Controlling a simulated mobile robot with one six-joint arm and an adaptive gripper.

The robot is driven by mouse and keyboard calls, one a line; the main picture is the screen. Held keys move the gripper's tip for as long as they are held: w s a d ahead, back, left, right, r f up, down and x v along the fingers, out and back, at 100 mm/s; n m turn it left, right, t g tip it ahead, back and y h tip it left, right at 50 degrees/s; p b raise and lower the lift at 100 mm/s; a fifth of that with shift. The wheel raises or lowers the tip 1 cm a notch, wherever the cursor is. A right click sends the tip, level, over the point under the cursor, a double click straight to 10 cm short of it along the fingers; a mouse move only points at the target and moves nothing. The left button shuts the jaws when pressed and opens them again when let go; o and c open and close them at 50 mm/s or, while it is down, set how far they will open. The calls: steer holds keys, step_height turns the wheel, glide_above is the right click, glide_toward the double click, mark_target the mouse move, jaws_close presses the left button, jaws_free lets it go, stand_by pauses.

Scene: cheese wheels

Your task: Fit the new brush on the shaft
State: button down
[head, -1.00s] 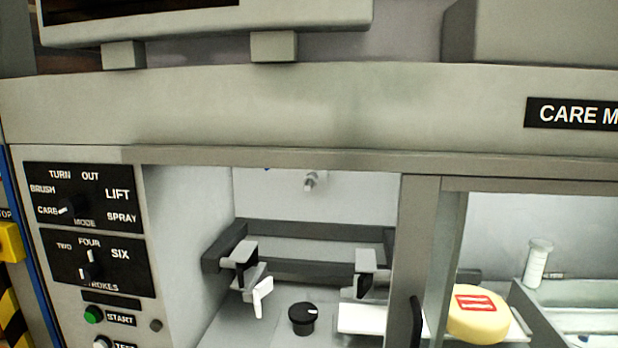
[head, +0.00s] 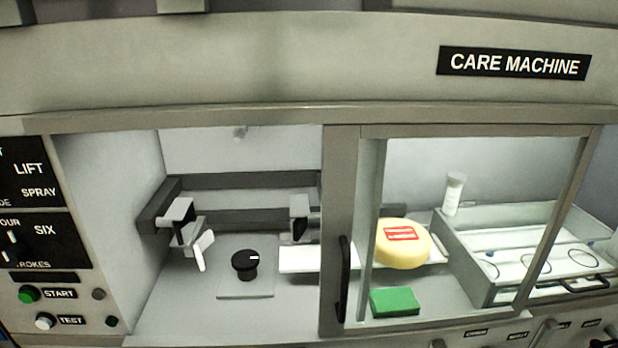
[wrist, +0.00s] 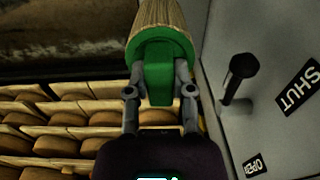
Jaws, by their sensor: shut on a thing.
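In the wrist view my gripper (wrist: 158,82) is shut on the green base of a brush (wrist: 160,22). Its tan bristles point away from the gripper and run out of the top of the picture. Neither my gripper nor the brush shows in the head view. A small metal stub (head: 240,132) on the back wall of the machine's open left bay is partly cut off by the frame above; I cannot tell whether it is the shaft. Dark rails with clamp-like brackets (head: 180,212) stand below it.
A black knob (head: 245,263) stands on the bay floor. Behind the glass door (head: 558,235) are a yellow cheese wheel (head: 402,250), a green block (head: 394,302), a white bottle (head: 453,194) and a tray. In the wrist view, shelves of cheese (wrist: 65,130) and a black handle (wrist: 238,75) on a grey panel show.

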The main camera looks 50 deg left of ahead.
step_height(320, 180, up, 24)
steer(key=p, duration=2.3)
steer(key=shift+r, duration=0.15)
